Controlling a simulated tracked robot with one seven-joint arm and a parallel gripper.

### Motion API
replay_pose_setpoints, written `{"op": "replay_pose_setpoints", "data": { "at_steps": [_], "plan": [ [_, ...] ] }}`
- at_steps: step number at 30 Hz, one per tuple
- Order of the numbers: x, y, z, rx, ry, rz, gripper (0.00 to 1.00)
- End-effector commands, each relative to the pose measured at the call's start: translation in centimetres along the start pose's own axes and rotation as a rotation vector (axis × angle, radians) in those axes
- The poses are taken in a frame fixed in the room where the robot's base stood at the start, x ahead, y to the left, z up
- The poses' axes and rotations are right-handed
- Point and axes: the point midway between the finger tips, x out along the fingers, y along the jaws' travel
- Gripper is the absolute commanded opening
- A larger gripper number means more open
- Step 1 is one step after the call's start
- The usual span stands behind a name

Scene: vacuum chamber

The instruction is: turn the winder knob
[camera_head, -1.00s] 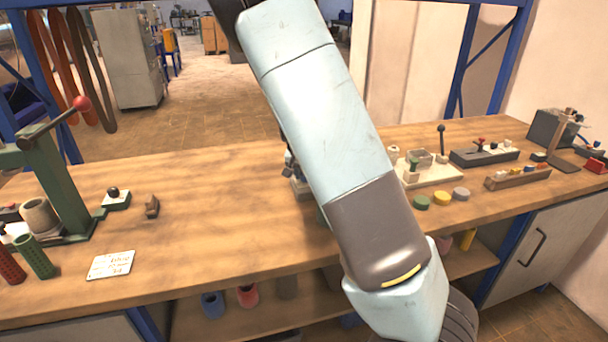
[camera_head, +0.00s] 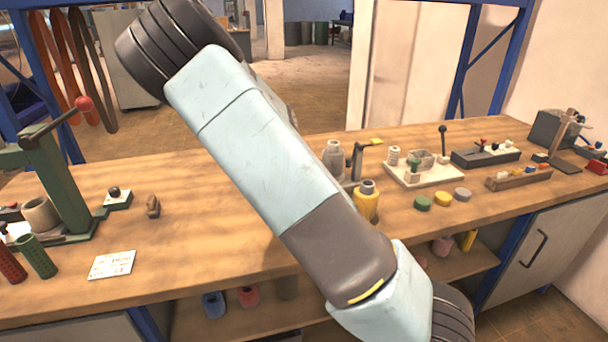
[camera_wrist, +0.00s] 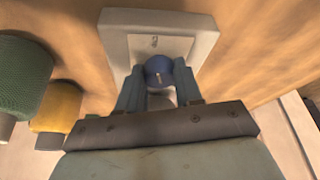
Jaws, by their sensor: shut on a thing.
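The winder knob (camera_wrist: 159,70) is a round blue knob with a light mark on its top. It sits on a pale square plate (camera_wrist: 203,32) with a raised border, in the upper middle of the wrist view. My gripper (camera_wrist: 159,76) is shut on the knob, with one finger on each side of it. In the head view my arm crosses the middle of the bench and hides the gripper. I cannot make out the knob there.
In the wrist view a green ribbed cylinder (camera_wrist: 18,72) and a yellow one (camera_wrist: 58,106) stand to the left. In the head view a yellow pot (camera_head: 366,204) and grey bottle (camera_head: 335,160) stand right of my arm. A green press (camera_head: 58,185) stands left. Bench left of centre is mostly clear.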

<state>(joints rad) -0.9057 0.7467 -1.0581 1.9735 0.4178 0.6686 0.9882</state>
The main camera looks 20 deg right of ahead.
Motion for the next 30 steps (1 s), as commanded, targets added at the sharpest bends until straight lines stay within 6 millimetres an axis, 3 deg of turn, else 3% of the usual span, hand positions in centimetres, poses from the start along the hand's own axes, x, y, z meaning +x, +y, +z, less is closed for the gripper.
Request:
{"op": "replay_pose_setpoints", "data": {
  "at_steps": [18,19,26,30],
  "plan": [
    [-0.01,-0.13,0.18,0.037,-0.001,0.014,0.05],
    [-0.02,-0.13,0.18,0.037,-0.001,0.014,0.37],
    [-0.01,-0.1,0.11,0.038,-0.001,0.015,0.59],
    [-0.01,-0.08,0.08,0.038,-0.001,0.015,0.6]
  ]
}}
